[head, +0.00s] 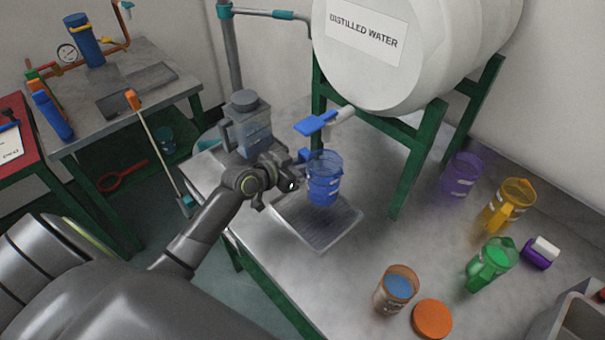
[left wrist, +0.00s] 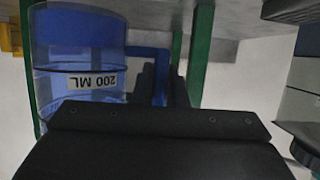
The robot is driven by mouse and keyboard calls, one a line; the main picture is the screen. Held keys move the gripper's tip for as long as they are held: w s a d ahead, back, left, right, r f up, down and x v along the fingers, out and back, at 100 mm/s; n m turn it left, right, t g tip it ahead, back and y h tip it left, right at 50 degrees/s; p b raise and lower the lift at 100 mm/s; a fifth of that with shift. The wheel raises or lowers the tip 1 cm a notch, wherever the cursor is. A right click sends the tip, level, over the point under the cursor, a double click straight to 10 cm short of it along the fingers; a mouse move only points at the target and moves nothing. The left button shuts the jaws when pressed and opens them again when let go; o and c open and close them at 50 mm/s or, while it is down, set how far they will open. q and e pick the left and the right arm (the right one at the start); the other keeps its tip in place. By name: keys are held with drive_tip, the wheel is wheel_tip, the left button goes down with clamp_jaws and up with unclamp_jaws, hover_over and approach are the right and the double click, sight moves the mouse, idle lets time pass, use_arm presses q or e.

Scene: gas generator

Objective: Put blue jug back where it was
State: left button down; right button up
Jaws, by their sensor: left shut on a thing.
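The blue jug (head: 323,182) is a see-through blue cup, upright over the grey drip tray (head: 318,230) and under the tap with the blue lever (head: 317,123). My left gripper (head: 300,180) is at the jug's left side, shut on its handle. Whether the jug's base touches the tray cannot be told. In the left wrist view the jug (left wrist: 80,60) shows upside down with a "200 ML" label, and the dark gripper fingers (left wrist: 160,85) reach its handle beside it. My right gripper is not in view.
The distilled water tank (head: 400,50) stands on a green frame (head: 408,170). Purple (head: 462,174), yellow (head: 508,205), green (head: 490,263) and orange (head: 396,288) jugs stand to the right. Bare table (head: 425,230) lies between.

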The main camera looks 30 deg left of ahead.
use_arm(q)
drive_tip(key=shift+f, duration=1.6)
drive_tip(key=shift+f+b, duration=0.15)
drive_tip(key=shift+b, duration=0.15)
drive_tip(key=c, duration=1.5)
unclamp_jaws()
drive_tip(key=shift+o, duration=0.2)
drive_tip(key=shift+s+r, duration=0.1)
drive_tip(key=shift+r, duration=0.1)
drive_tip(key=v, duration=1.2)
drive_tip(key=shift+f, duration=0.1)
